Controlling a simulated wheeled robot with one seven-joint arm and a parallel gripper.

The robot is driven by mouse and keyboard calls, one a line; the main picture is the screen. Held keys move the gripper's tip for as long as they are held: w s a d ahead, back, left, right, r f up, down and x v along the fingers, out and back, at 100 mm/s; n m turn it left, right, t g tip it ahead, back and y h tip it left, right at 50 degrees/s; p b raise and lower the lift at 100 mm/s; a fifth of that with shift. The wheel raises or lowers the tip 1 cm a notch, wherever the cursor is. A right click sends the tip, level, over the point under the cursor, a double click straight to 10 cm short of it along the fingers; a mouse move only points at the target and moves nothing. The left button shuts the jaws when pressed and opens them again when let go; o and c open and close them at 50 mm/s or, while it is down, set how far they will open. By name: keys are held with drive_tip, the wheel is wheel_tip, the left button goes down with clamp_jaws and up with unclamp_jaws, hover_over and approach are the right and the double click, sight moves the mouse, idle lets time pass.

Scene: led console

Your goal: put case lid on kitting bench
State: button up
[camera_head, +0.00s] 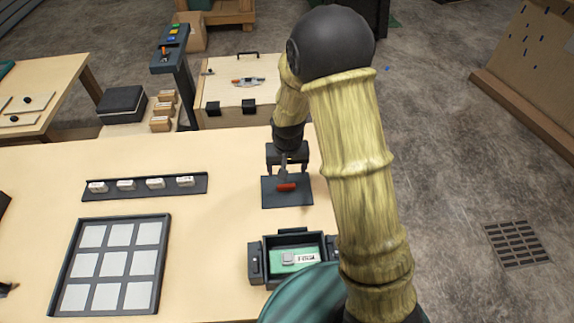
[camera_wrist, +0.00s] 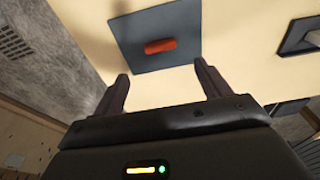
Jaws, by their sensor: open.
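The case lid (camera_head: 272,198) is a flat dark blue-grey plate with a red handle (camera_head: 287,187) in its middle. It lies on the pale kitting bench (camera_head: 225,225), near the bench's right edge, behind the open case (camera_head: 262,262). The lid also shows at the top of the wrist view (camera_wrist: 133,30). My gripper (camera_head: 287,170) is open and empty, just above and behind the red handle. In the wrist view its fingers (camera_wrist: 162,83) are apart, with the handle beyond the tips and not between them. The open case holds a green board with a white label.
A tray with pale squares (camera_head: 163,270) and a strip with several white blocks (camera_head: 145,188) lie on the left of the bench. A dark post with coloured buttons (camera_head: 172,50) stands behind it. The bench middle is clear.

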drive_tip(key=shift+s+r, duration=0.15)
drive_tip(key=shift+r, duration=1)
drive_tip(key=s+d+r, duration=0.5)
drive_tip(key=s, duration=0.2)
drive_tip(key=s+d+r+t, duration=0.1)
drive_tip(key=s+d+r, duration=0.4)
drive_tip(key=s, duration=0.2)
drive_tip(key=shift+s+d, duration=0.15)
drive_tip(key=shift+s, duration=0.2)
drive_tip(key=shift+r, duration=0.1)
drive_tip(key=shift+c, duration=0.5)
